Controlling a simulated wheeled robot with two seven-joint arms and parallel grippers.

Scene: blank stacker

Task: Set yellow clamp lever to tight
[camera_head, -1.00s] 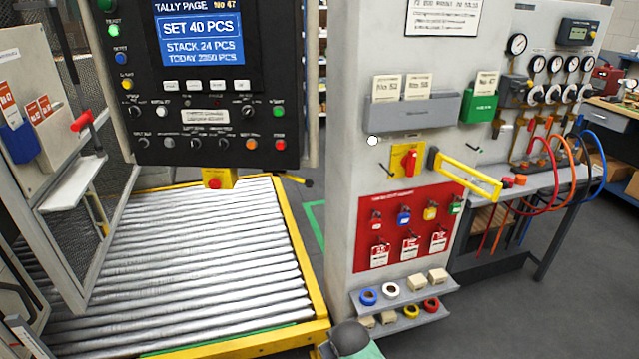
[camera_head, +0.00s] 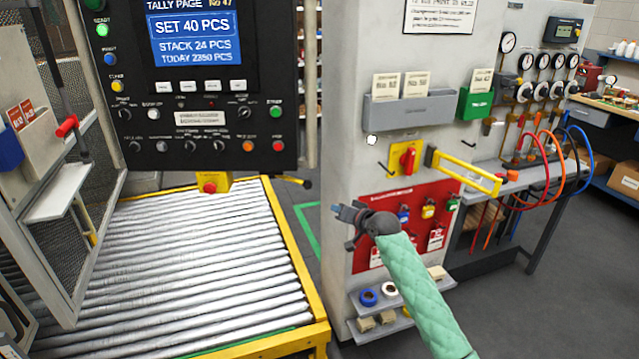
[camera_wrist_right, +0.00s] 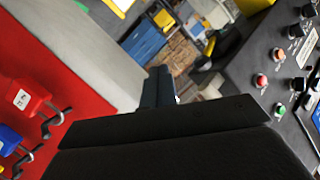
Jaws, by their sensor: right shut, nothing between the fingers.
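A long yellow bar-shaped handle (camera_head: 465,172) sticks out from the front of the grey cabinet, right of a red rotary switch on a yellow plate (camera_head: 405,158). It is the most lever-like yellow thing in view, but I cannot tell whether it is the clamp lever, and no tight marking is readable. My right gripper (camera_head: 342,210) is in front of the cabinet's left part, below and left of the handle, and apart from it. Its dark fingers show shut and empty in the right wrist view (camera_wrist_right: 160,87). My left gripper is not in view.
The red padlock board (camera_head: 367,258) is just behind and right of my right gripper, with small shelves (camera_head: 374,331) below. The black control panel (camera_head: 215,113) hangs at the left above a roller conveyor (camera_head: 180,270). Hoses and gauges are at the right.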

